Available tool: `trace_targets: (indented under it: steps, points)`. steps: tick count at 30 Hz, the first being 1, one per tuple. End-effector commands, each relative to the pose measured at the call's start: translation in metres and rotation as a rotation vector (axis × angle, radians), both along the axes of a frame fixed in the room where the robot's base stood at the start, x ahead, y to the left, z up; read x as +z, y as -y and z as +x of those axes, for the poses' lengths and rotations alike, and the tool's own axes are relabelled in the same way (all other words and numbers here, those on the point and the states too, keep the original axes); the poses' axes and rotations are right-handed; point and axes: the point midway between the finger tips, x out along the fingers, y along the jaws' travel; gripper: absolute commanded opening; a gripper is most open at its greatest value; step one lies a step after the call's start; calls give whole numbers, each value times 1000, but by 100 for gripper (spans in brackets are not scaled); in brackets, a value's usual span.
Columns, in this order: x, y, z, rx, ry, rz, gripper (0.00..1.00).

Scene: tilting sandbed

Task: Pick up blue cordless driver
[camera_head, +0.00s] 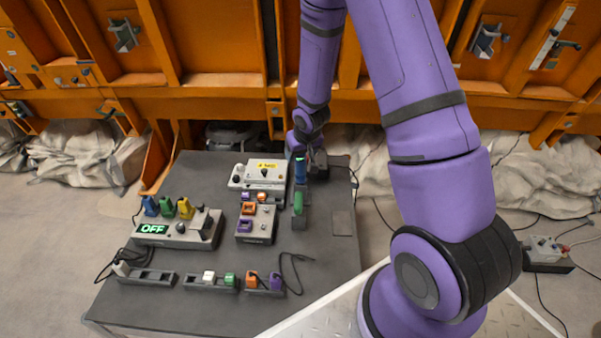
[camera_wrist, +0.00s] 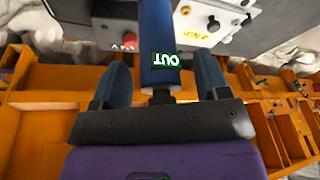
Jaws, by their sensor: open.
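A blue tool that looks like the cordless driver (camera_head: 300,170) stands upright near the table's back right corner. In the wrist view the blue driver (camera_wrist: 156,30) lies between my two open fingers, with a green "OUT" label, upside down, and a gap to each finger. My gripper (camera_head: 311,160) is right beside it in the head view, and it also shows in the wrist view (camera_wrist: 161,72). The fingers do not appear to touch the driver. Its lower part and any holder under it are hard to make out. A second blue item (camera_head: 150,206) stands at the table's left.
A green tool (camera_head: 298,203) stands just in front of the driver. A white panel box (camera_head: 258,175) is close on the left. A box with an "OFF" display (camera_head: 180,229) and several small holders occupy the dark table (camera_head: 170,320). An orange frame (camera_head: 220,95) rises behind.

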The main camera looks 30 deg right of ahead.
Motion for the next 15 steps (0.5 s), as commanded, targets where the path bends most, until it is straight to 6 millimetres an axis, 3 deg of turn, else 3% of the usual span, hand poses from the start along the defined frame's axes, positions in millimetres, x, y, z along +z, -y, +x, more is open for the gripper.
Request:
trace_targets:
  steps: [9,15]
  points:
    - [-4,0,1,0,0,0,68]
    - [-4,0,1,-1,0,0,22]
